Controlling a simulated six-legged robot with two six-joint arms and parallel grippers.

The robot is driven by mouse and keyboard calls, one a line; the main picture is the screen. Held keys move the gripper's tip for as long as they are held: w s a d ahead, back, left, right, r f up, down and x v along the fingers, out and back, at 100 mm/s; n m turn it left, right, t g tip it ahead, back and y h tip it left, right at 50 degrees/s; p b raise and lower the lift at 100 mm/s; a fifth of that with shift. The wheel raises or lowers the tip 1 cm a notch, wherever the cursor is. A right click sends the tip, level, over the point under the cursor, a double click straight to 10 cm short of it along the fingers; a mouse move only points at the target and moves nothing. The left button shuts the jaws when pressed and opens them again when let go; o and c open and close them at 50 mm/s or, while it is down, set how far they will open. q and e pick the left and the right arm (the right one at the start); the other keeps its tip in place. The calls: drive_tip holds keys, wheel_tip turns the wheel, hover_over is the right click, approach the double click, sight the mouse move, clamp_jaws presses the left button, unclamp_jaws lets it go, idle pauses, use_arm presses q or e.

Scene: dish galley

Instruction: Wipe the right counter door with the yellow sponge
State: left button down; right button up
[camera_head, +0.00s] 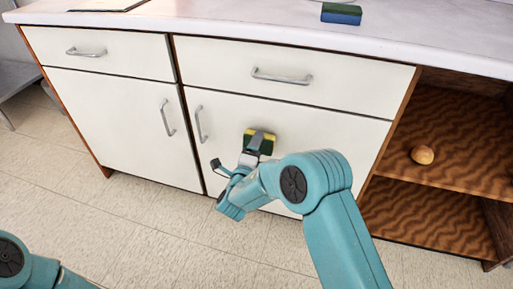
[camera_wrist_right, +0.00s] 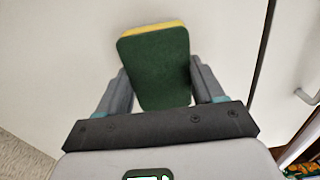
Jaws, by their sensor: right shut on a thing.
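The yellow sponge (camera_head: 262,133) has a dark green side and is held in my right gripper (camera_head: 252,152) in front of the right counter door (camera_head: 310,135). In the right wrist view the sponge (camera_wrist_right: 155,65) shows its green face with a yellow edge at the top, between the two fingers of my right gripper (camera_wrist_right: 160,85). The sponge is at or very close to the white door; I cannot tell if it touches. The door has a vertical metal handle (camera_head: 201,124) at its left side. Part of my left arm shows at the lower left, but its gripper is out of view.
A green and blue sponge (camera_head: 341,14) lies on the countertop (camera_head: 240,22). The left door (camera_head: 120,120) and drawers are shut. An open shelf (camera_head: 450,140) at the right holds a round brown thing (camera_head: 422,154). The tiled floor (camera_head: 130,235) in front is clear.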

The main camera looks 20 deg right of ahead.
sight(270, 149)
drive_tip(key=shift+x, duration=1.1)
drive_tip(key=shift+s, duration=0.1)
drive_tip(key=shift+s+d, duration=0.55)
drive_tip(key=shift+d, duration=0.25)
drive_tip(key=shift+s+d, duration=0.55)
drive_tip(key=shift+d, duration=0.25)
drive_tip(key=shift+w+a+r+b, duration=0.2)
drive_tip(key=shift+w+a+b, duration=0.25)
drive_tip(key=shift+w+a, duration=1.05)
drive_tip(key=shift+c, duration=1.3)
drive_tip(key=shift+s+a, duration=0.1)
drive_tip(key=shift+s+a, duration=0.1)
drive_tip(key=shift+s+a+f, duration=0.1)
drive_tip(key=shift+s+a, duration=0.05)
drive_tip(key=shift+a, duration=0.05)
drive_tip(key=shift+p+v, duration=0.45)
drive_tip(key=shift+v, duration=2.2)
drive_tip(key=shift+s+d+f, duration=0.1)
drive_tip(key=shift+d, duration=0.05)
